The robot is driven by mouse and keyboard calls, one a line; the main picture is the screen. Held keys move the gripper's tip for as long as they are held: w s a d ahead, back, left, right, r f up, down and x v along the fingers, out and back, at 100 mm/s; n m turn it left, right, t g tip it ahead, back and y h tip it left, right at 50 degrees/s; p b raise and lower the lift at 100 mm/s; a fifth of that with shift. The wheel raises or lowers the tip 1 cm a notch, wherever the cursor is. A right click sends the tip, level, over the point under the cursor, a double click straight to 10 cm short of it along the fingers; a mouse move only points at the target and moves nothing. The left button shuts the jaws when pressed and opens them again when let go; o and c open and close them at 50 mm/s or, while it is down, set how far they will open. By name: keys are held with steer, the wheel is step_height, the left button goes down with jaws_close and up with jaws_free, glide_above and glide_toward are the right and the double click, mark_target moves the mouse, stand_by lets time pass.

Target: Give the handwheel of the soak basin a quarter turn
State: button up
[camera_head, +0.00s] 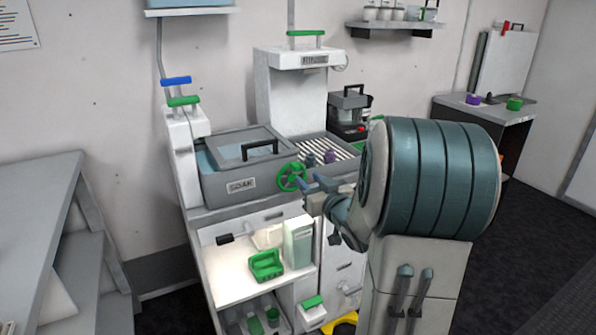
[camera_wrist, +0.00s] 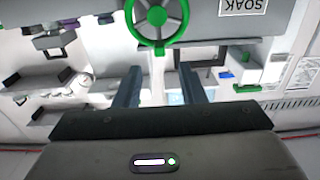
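The soak basin (camera_head: 222,191) is a grey box with a SOAK label and a black-handled lid, on the left part of the counter. Its green handwheel (camera_head: 292,178) is on the right part of its front. In the wrist view, which is upside down, the handwheel (camera_wrist: 157,16) is at the top centre, cut by the frame edge. My gripper (camera_head: 314,186) is just right of the wheel in the head view. Its two blue fingers (camera_wrist: 160,82) are apart with nothing between them. The wheel appears beyond the fingertips, not between them.
A slatted drainer (camera_head: 342,150) with small dark and purple items lies right of the basin. Below the counter is an open lit shelf with a green tray (camera_head: 266,266). A grey table (camera_head: 35,185) stands at the left. Dark floor is free at the right.

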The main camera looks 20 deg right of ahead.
mark_target(297, 169)
steer(key=w, duration=0.7)
steer(key=shift+w+a, duration=0.1)
jaws_close()
